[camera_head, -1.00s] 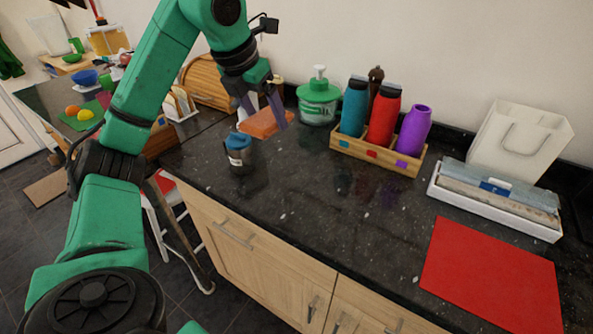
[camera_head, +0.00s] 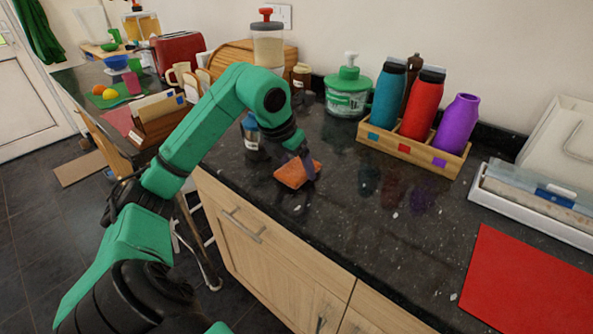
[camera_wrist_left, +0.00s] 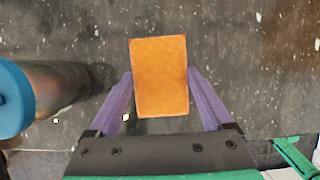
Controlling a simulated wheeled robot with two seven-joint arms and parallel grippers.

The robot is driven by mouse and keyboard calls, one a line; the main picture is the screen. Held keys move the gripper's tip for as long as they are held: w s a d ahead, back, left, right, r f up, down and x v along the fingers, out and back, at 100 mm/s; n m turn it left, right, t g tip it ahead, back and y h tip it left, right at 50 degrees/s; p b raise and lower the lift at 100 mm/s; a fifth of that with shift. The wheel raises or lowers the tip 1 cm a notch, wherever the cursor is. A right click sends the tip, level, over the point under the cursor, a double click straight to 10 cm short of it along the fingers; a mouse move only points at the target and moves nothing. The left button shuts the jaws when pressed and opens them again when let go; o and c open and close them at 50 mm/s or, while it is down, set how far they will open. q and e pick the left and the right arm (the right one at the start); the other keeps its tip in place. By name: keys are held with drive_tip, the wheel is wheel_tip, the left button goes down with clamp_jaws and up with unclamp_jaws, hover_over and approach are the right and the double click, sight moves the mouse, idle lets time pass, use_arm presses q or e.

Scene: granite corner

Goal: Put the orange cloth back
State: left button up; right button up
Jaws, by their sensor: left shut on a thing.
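The orange cloth (camera_head: 293,174) is a small folded rectangle, low over the dark granite counter (camera_head: 330,215) near its front edge. My left gripper (camera_head: 308,167) is shut on it. In the left wrist view the cloth (camera_wrist_left: 160,72) sits between the two purple fingers of my left gripper (camera_wrist_left: 160,90), reaching past their tips. I cannot tell whether the cloth touches the counter. My right gripper is not in view.
A blue-capped jar (camera_head: 250,139) stands left of the cloth, partly behind my arm. Behind are a green dispenser (camera_head: 347,97) and a wooden crate (camera_head: 400,149) with teal, red and purple bottles. A red mat (camera_head: 510,285) and white tray (camera_head: 530,217) lie right. The middle counter is clear.

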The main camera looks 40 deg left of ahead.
use_arm(q)
drive_tip(key=o, duration=1.1)
drive_tip(key=shift+f, duration=0.2)
drive_tip(key=shift+r, duration=0.3)
drive_tip(key=p+v, duration=0.2)
drive_tip(key=v, duration=0.9)
drive_tip(key=shift+s+r, duration=0.1)
drive_tip(key=shift+r, duration=0.15)
